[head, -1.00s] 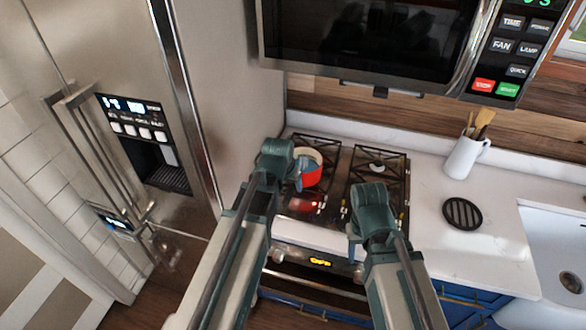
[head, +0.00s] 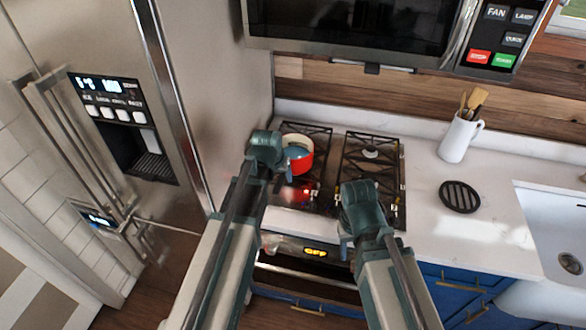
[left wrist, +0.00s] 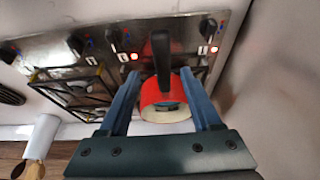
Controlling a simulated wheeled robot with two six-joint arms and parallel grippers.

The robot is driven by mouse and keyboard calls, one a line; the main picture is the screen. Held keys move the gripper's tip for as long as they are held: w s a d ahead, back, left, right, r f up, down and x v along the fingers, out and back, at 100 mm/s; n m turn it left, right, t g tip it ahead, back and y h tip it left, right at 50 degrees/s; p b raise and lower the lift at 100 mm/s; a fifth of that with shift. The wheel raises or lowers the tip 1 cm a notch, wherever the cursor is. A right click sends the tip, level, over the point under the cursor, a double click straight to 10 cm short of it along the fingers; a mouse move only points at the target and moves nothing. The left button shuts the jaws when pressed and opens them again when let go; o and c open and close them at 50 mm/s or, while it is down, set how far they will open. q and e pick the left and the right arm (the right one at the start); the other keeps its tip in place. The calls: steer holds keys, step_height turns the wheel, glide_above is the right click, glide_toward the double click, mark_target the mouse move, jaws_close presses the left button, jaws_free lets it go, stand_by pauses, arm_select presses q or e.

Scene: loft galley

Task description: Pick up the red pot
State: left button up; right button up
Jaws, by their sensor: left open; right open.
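The red pot (head: 303,166) sits on the left rear part of the stove, partly hidden behind my left gripper (head: 282,168). In the left wrist view, the pot (left wrist: 160,92) shows its red side and pale rim, with a black handle (left wrist: 161,52) pointing up the picture. My left gripper (left wrist: 160,76) is open, with one blue finger on each side of the pot. Gaps show beside the pot; I cannot tell whether either finger touches it. My right gripper (head: 345,248) is open and empty over the stove's front edge; its fingers are mostly hidden by its wrist.
The tall fridge (head: 205,90) stands close on the left. A microwave (head: 350,30) hangs above the stove. On the counter to the right are a white jug (head: 455,140) with utensils and a black round trivet (head: 459,197). The sink (head: 555,225) is further right.

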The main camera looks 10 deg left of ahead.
mark_target(281, 178)
arm_select(q)
steer(key=shift+w+f, duration=0.15)
steer(key=shift+f, duration=0.15)
steer(key=b+x, duration=0.4)
steer(key=x, duration=0.1)
steer(key=shift+w+a+b, duration=0.2)
steer(key=shift+w+b, duration=0.1)
steer(key=shift+r, duration=0.1)
jaws_close()
stand_by(1.1)
